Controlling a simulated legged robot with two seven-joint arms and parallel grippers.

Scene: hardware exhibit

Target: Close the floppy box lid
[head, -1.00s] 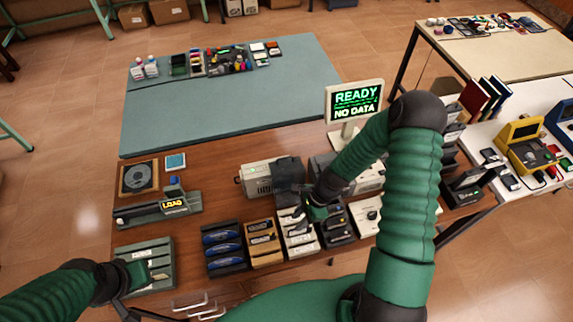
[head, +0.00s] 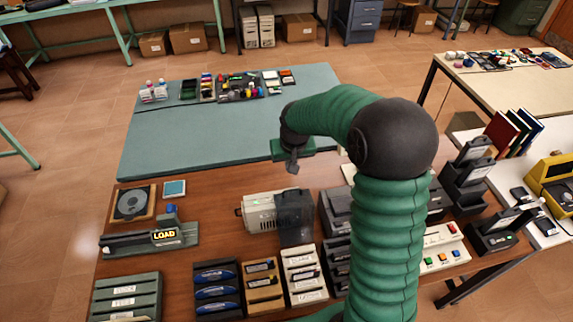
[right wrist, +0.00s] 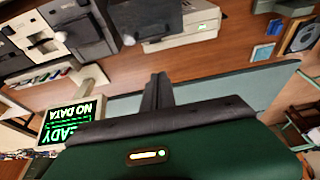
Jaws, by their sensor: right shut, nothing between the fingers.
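The floppy box (head: 259,211) is a beige case on the brown table. Its dark smoky lid (head: 296,206) stands at the right end and hangs over the front; its exact angle is hard to tell. My right gripper (head: 292,168) is above and behind the box, apart from it, with its fingers pointing down, shut and empty. In the right wrist view, the shut fingers (right wrist: 158,92) touch nothing, and the beige box (right wrist: 188,24) shows upside down at the top with its dark lid beside it. My left gripper is out of view.
Racks of cartridges (head: 217,289) line the front edge. A LOAD device (head: 150,238) stands at left. The READY monitor (right wrist: 70,112) shows in the right wrist view; my right arm hides it in the head view. The blue-green mat (head: 200,135) has free room.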

